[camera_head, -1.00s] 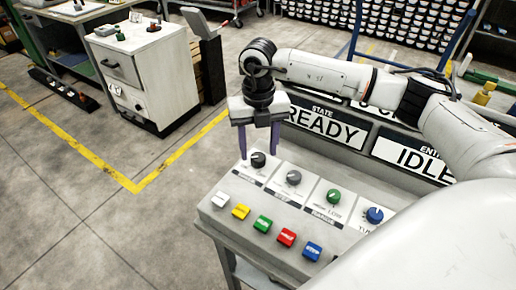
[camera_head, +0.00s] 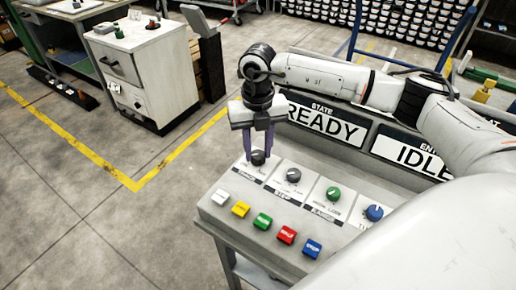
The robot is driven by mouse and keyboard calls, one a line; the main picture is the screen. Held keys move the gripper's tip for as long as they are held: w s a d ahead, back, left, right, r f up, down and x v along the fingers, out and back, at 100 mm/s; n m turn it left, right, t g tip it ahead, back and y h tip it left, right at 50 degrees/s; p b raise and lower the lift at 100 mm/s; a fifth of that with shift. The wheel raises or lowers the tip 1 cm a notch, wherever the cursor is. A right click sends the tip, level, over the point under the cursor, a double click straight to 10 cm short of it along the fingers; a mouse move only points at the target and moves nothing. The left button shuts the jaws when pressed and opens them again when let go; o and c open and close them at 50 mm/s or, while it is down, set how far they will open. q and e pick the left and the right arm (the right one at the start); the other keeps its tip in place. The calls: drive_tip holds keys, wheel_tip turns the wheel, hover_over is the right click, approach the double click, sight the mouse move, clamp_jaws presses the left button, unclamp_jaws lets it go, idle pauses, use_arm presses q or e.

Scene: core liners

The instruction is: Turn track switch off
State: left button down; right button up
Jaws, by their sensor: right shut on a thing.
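A grey control panel (camera_head: 218,205) carries a row of knobs along its back. The fingers partly hide the knob. My left gripper is not in view.
To the right are a grey knob (camera_head: 293,175), a green knob (camera_head: 333,194) and a blue knob (camera_head: 374,212). Several coloured buttons line the front edge, including a red one (camera_head: 287,235). Signs reading READY (camera_head: 325,125) and IDLE (camera_head: 412,155) stand behind.

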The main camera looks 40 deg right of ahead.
drive_tip(key=n+b, duration=0.2)
drive_tip(key=n, duration=0.2)
drive_tip(key=n+b, duration=0.2)
drive_tip(key=n, duration=0.3)
drive_tip(key=shift+n, duration=0.4)
drive_tip(key=n+b, duration=0.1)
drive_tip(key=n, duration=0.4)
drive_tip(key=shift+b, duration=0.4)
drive_tip(key=shift+n+b, duration=0.35)
drive_tip(key=shift+n, duration=0.95)
drive_tip(key=shift+r, duration=0.1)
drive_tip(key=shift+w+n, duration=0.1)
drive_tip(key=shift+n, duration=0.2)
drive_tip(key=o, duration=1.1)
drive_tip(key=shift+c, duration=0.2)
